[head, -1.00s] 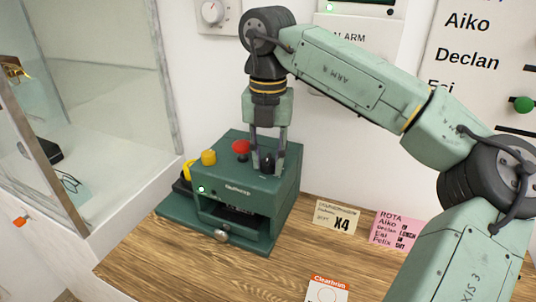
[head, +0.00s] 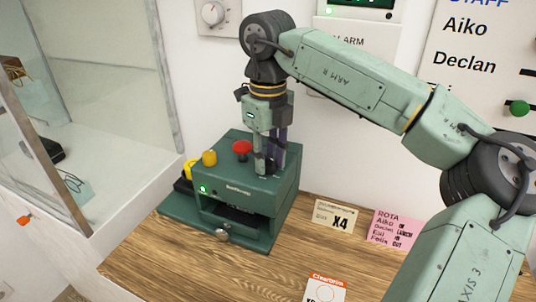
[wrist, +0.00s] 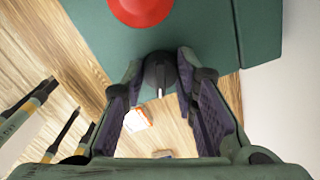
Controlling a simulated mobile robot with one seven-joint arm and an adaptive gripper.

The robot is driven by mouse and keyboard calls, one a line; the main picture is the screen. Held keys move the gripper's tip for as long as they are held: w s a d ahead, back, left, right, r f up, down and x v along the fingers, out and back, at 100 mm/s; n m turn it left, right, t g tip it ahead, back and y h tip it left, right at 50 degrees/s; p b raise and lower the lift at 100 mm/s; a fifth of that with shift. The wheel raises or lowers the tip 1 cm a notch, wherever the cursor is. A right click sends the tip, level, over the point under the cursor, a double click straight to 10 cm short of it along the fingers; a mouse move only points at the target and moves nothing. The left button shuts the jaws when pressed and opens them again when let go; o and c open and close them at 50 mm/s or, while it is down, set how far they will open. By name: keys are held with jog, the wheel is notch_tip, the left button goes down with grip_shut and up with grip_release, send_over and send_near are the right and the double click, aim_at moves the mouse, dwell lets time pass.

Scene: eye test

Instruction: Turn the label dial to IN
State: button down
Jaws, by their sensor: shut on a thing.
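The green machine (head: 238,202) stands on the wooden bench, with a red button (head: 242,147) and a yellow knob (head: 209,158) on top. A black dial knob with a white pointer line (wrist: 160,72) sits beside the red button (wrist: 140,8). My gripper (head: 268,166) points straight down and is shut on this knob, one finger on each side. In the wrist view the pointer line runs toward the bottom of the picture. The fingers mostly hide the knob in the head view. I cannot read any IN mark around it.
A glass-sided case (head: 100,100) stands at the left. An X4 card (head: 334,216) and a pink rota note (head: 393,229) are at the bench's back right. A white card (head: 325,289) lies in front. A wall dial (head: 213,14) and a staff board (head: 485,60) are behind.

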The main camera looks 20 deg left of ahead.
jog(key=n, duration=0.6)
jog(key=shift+w+r+p, duration=0.1)
jog(key=shift+r+p, duration=0.05)
jog(key=shift+p, duration=0.25)
jog(key=n, duration=0.6)
jog(key=shift+n+p, duration=0.3)
jog(key=shift+p, duration=0.05)
jog(key=n, duration=0.4)
jog(key=shift+n, duration=0.3)
jog(key=n, duration=0.4)
jog(key=shift+n, duration=0.3)
jog(key=c, duration=1.5)
grip_release()
jog(key=shift+c, duration=0.2)
